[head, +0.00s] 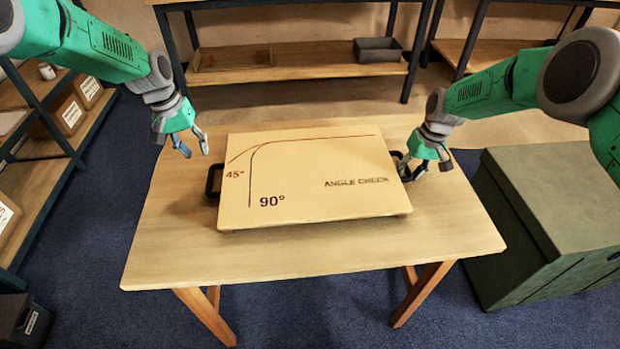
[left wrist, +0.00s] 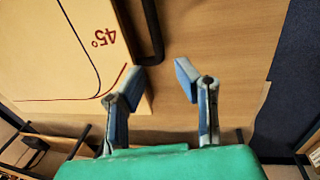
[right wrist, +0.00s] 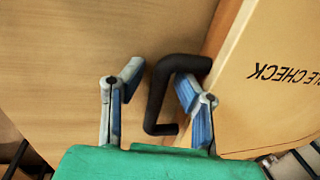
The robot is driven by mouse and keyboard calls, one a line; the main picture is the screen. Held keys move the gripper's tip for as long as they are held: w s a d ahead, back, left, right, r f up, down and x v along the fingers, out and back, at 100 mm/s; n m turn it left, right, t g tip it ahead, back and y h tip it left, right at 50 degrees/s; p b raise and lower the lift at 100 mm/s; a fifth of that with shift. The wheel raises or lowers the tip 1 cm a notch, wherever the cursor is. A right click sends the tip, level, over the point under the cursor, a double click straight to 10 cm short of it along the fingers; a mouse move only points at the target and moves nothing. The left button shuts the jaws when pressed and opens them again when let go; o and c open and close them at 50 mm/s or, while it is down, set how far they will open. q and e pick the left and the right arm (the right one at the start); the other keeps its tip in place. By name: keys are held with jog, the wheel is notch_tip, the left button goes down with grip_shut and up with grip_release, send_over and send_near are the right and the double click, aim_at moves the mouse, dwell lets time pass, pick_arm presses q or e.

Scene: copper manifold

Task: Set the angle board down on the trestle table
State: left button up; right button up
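The angle board (head: 310,185) is a pale wooden panel with 45° and 90° lines and "ANGLE CHECK" lettering. It lies flat on the trestle table (head: 190,250), near its middle. Its left black handle (head: 213,181) is free; in the left wrist view that handle (left wrist: 152,32) lies ahead of the fingertips, not between them. My left gripper (head: 194,150) is open and empty above the table, beyond the board's left side. My right gripper (head: 425,167) is open at the right handle. In the right wrist view the right handle (right wrist: 157,98) sits between its parted fingers.
A green crate (head: 545,210) stands close to the table's right side. A shelf with cardboard boxes (head: 70,112) is at the left. A back bench holds a grey bin (head: 377,50) and a wooden tray (head: 235,60). The tabletop in front of the board is clear.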

pick_arm(q)
jog(key=r, duration=0.2)
jog(key=shift+a+r, duration=0.3)
jog(key=shift+r, duration=0.05)
pick_arm(e)
notch_tip(320, 180, up, 12)
jog(key=d, duration=0.2)
jog(key=shift+w+f, duration=0.15)
jog(key=shift+w, duration=0.05)
pick_arm(q)
jog(key=shift+r, duration=0.1)
pick_arm(e)
jog(key=shift+d, duration=0.1)
